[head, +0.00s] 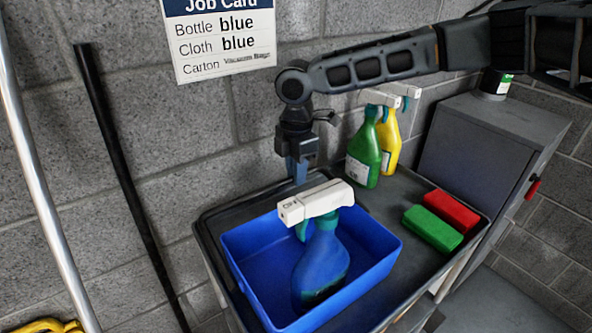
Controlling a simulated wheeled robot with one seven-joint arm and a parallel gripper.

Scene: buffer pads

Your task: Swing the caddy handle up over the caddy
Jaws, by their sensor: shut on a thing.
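The caddy (383,268) is an open blue box on the grey cart top. A blue spray bottle (322,262) with a white trigger head stands inside it, leaning slightly. My gripper (298,172) points down at the caddy's far side, behind the spray head. It is shut on a narrow blue piece, which looks like part of the caddy handle. The rest of the handle is not clearly visible; the spray head and the caddy's far wall block the view there. No handle arches over the caddy.
A green spray bottle (364,153) and a yellow one (388,141) stand behind the caddy, under my arm. A red block (452,211) and a green block (432,229) lie to the right. A grey cabinet (480,140) stands at the right. A block wall is close behind.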

